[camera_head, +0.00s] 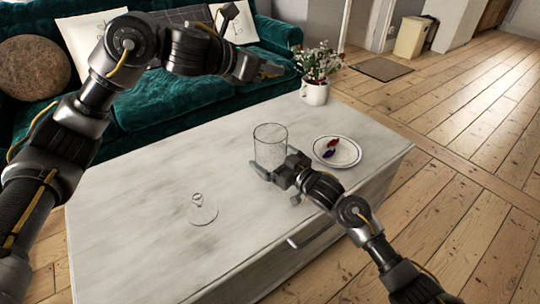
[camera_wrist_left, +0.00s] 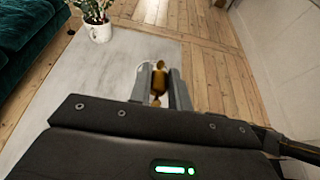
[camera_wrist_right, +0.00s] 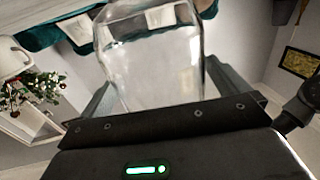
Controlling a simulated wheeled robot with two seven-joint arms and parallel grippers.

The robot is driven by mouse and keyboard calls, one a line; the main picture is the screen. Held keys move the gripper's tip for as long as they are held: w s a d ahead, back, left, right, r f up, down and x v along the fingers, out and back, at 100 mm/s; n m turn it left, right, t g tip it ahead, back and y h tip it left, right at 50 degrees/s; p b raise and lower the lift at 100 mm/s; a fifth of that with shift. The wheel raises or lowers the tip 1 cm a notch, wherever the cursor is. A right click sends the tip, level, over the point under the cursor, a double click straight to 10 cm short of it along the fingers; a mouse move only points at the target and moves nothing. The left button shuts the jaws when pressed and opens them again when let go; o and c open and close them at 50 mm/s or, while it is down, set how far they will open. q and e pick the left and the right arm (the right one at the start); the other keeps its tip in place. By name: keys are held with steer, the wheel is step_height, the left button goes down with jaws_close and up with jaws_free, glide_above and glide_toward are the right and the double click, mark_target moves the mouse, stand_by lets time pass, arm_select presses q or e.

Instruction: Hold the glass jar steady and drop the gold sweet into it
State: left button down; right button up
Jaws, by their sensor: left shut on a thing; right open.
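The clear glass jar (camera_head: 270,142) stands upright on the pale table and has no lid on it. My right gripper (camera_head: 279,172) is low at the jar, with one finger on each side of it; the jar also fills the space between the fingers in the right wrist view (camera_wrist_right: 155,60). The fingers are open, and I cannot tell whether they touch the glass. My left gripper (camera_head: 270,70) is raised above and behind the jar. In the left wrist view it is shut on the gold sweet (camera_wrist_left: 158,84), whose wrapper ends show between the fingers.
A white plate (camera_head: 350,154) with a red and a blue sweet lies right of the jar. A glass lid (camera_head: 202,214) with a knob lies on the table at the front left. A potted plant (camera_head: 315,94) stands at the far corner. A green sofa (camera_head: 170,98) is behind.

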steer(key=shift+w+a, duration=0.35)
steer(key=c, duration=1.3)
arm_select(q)
step_height(320, 180, down, 13)
stand_by(0.8)
steer(key=c, duration=1.2)
jaws_free()
steer(key=shift+c, duration=0.2)
